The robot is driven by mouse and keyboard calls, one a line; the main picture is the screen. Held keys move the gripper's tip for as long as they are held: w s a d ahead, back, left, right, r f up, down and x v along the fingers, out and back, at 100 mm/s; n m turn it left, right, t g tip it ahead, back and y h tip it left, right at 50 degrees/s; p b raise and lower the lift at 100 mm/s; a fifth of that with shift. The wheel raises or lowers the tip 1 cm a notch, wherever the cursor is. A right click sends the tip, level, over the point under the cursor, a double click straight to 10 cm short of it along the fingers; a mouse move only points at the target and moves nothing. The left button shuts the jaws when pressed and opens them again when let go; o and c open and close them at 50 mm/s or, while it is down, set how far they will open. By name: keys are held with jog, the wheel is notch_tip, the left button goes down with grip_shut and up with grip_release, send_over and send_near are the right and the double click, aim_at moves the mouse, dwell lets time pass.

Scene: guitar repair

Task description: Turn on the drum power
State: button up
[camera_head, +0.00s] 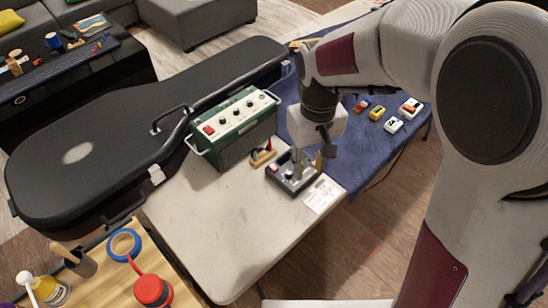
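A small dark grey box (293,184) with light knobs and a red part at its left lies on the white table, in front of the green amplifier. It may be the drum unit; its labels are too small to read. My gripper (308,164) points down just above this box and hides part of its back and right side. The fingers are small and partly overlap the box, so their opening and any contact are unclear. The green amplifier (241,124) has a row of knobs and a red switch (209,130) at its left end.
A white paper (322,194) lies right of the grey box. A small wooden item (262,154) sits between box and amplifier. A black guitar case (110,150) is at left. Several small pedals (394,125) rest on blue cloth (364,158). The white table's front (215,235) is clear.

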aim_at(274, 168)
jog(key=w+a+f+n, duration=0.1)
jog(key=w+a+f, duration=0.1)
jog(key=w+f, duration=0.1)
jog(key=w+a+f+n, duration=0.1)
jog(key=w+a+f, duration=0.2)
jog(key=w, duration=0.2)
jog(key=w+a+f+n, duration=0.1)
jog(key=w+a+f, duration=0.2)
jog(key=w, duration=0.1)
jog(key=shift+w+f+n, duration=0.1)
jog(key=shift+w+n, duration=0.25)
jog(key=shift+n, duration=0.05)
jog(key=shift+w+n, duration=0.15)
jog(key=shift+n, duration=0.25)
jog(key=shift+f, duration=3.75)
